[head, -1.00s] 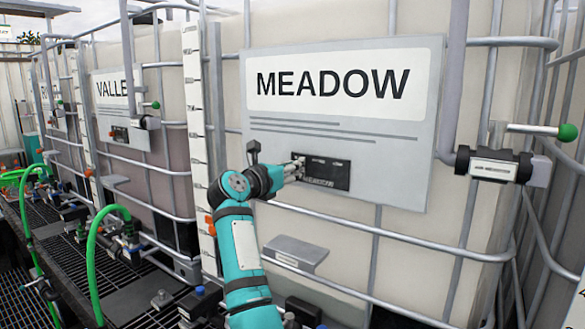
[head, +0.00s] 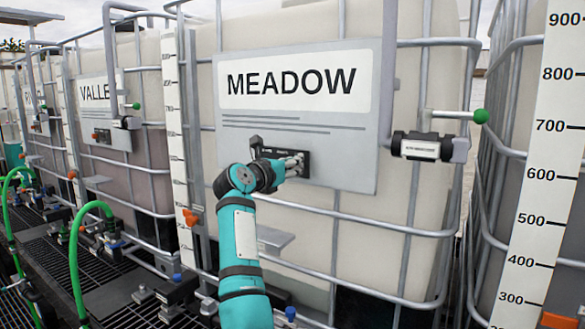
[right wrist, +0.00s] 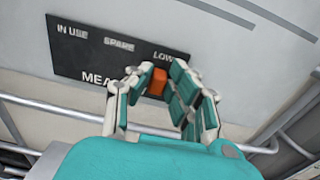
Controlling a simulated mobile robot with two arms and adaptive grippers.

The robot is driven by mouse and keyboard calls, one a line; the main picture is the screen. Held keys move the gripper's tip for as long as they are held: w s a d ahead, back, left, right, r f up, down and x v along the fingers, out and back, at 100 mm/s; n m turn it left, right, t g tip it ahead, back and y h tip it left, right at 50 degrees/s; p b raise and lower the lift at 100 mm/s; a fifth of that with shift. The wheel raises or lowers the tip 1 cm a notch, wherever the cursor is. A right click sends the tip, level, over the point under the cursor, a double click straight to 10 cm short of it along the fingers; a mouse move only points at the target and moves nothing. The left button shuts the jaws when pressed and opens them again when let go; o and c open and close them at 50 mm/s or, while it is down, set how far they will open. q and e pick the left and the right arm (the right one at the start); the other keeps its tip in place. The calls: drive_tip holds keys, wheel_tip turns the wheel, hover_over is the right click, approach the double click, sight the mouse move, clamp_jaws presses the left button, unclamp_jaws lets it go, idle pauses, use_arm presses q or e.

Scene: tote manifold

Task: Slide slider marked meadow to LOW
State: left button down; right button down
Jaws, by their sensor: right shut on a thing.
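The MEADOW sign (head: 291,120) is fixed to the front of a large caged tote. Below its text is a dark slider panel (head: 279,145), which also shows in the right wrist view (right wrist: 92,57) with the marks IN USE, SPARE and LOW. The orange slider knob (right wrist: 157,82) is below the LOW mark, at the right end of the panel. My right gripper (head: 300,164) is shut on this knob; its fingers stand on both sides of it in the right wrist view (right wrist: 161,84). The fingers hide part of the panel's name. My left gripper is out of view.
A valve with a green-tipped handle (head: 480,116) sits right of the sign. Cage bars run close below the panel. A shelf-like grey plate (head: 273,238) juts out under my arm. Other totes with green hoses (head: 78,250) stand at the left.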

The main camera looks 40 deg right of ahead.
drive_tip(key=shift+s+d, duration=0.1)
drive_tip(key=shift+d, duration=0.05)
drive_tip(key=c, duration=1.5)
unclamp_jaws()
drive_tip(key=shift+o, duration=1.3)
drive_tip(key=shift+s, duration=0.1)
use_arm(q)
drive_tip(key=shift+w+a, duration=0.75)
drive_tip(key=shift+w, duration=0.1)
use_arm(e)
drive_tip(key=v, duration=0.7)
drive_tip(key=shift+s, duration=0.1)
drive_tip(key=shift+a, duration=0.25)
